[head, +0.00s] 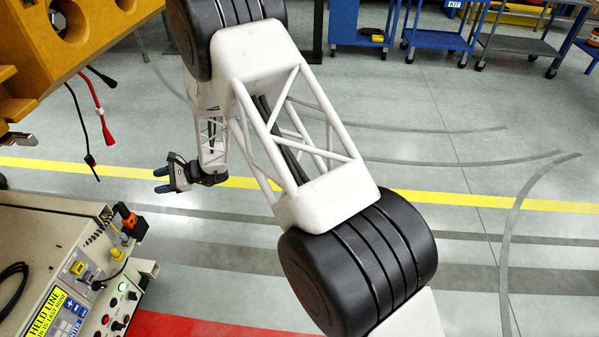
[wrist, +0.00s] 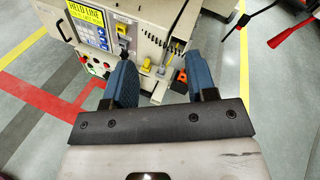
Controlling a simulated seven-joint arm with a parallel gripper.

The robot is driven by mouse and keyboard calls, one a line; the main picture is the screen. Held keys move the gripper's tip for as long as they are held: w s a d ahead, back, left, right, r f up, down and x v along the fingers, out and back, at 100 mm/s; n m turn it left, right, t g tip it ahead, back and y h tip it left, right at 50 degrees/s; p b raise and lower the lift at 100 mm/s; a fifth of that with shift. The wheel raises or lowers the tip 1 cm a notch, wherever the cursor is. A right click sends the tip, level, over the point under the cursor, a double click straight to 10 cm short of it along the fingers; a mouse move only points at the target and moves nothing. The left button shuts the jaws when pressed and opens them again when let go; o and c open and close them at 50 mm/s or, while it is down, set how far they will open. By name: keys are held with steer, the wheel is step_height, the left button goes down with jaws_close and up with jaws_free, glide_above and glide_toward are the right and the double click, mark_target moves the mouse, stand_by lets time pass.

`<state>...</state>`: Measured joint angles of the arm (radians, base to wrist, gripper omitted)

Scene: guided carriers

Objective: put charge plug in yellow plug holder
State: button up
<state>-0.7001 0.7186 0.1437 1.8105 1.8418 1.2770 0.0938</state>
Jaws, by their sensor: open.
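My gripper (head: 161,179) is open and empty, in the air beyond the beige cart in the head view. In the wrist view its two blue fingers (wrist: 163,76) stand apart, with the cart's edge beyond them. An orange and black plug-like part (head: 128,219) sits at the cart's corner; its orange part (wrist: 182,77) shows by the right finger. A yellow fitting (head: 115,253) is on the cart's side and shows between the fingers (wrist: 147,64). Another yellow fitting (head: 78,268) is on the panel (wrist: 122,29). I cannot tell for certain which part is the charge plug or the yellow holder.
The beige cart (head: 40,225) carries a screen, buttons and a black cable. An orange-yellow machine (head: 95,35) with a hanging red cable (head: 98,105) and black cables is at upper left. Blue carts (head: 437,40) stand far back. The marked floor at right is clear.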

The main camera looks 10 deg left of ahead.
steer(key=s+d+r+n+h, duration=0.2)
steer(key=d+r, duration=0.7)
steer(key=d, duration=0.3)
steer(key=s+d+r+n+t+h, duration=0.1)
steer(key=s+d+r+n+h, duration=0.1)
steer(key=d+r, duration=0.85)
steer(key=s+d+r+n+h, duration=0.25)
steer(key=d+r, duration=0.45)
steer(key=d, duration=0.6)
steer(key=s+d+r+n+t+h, duration=0.1)
steer(key=s+d+r+t+h, duration=0.1)
steer(key=s+d, duration=0.5)
steer(key=s+d+r+n+t+h, duration=0.1)
steer(key=s+d, duration=0.7)
steer(key=d, duration=0.8)
steer(key=s+d+r+n+t+h, duration=0.1)
steer(key=s+d+r+t+h, duration=0.3)
steer(key=d, duration=0.8)
steer(key=s+h, duration=0.2)
steer(key=s, duration=0.1)
steer(key=shift+s+d+r, duration=0.15)
steer(key=shift+d, duration=0.05)
